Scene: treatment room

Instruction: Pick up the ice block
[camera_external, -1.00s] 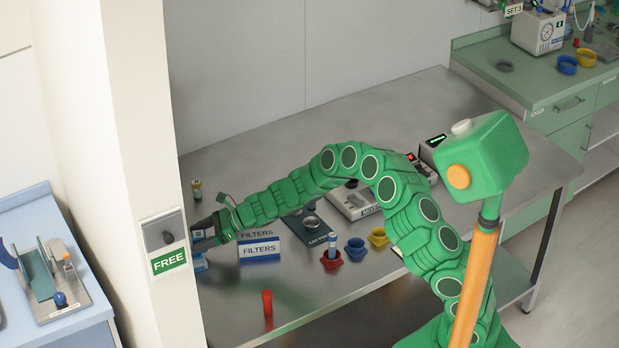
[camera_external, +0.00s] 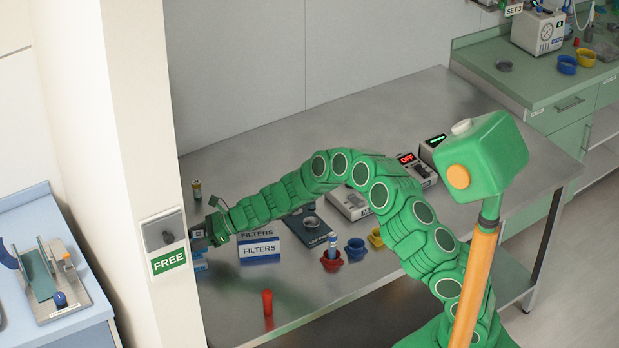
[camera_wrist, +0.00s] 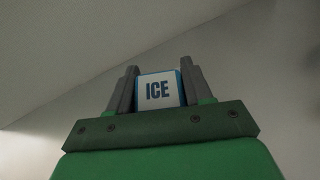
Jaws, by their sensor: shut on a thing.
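The ice block (camera_wrist: 157,91) shows in the wrist view as a white face lettered "ICE" with blue edges. It sits between the two grey fingers of my gripper (camera_wrist: 159,80), which are shut on it from both sides. In the external view my gripper (camera_external: 205,236) is at the far left of the steel table, beside the pale pillar. The pillar hides part of the gripper's end, and the block is too small there to make out clearly.
A light blue object (camera_external: 200,264) is below my gripper, partly behind the pillar (camera_external: 128,130). A FILTERS box (camera_external: 259,248), a red cup (camera_external: 331,262), a blue cup (camera_external: 355,249) and a red upright piece (camera_external: 267,302) stand on the steel table (camera_external: 320,300).

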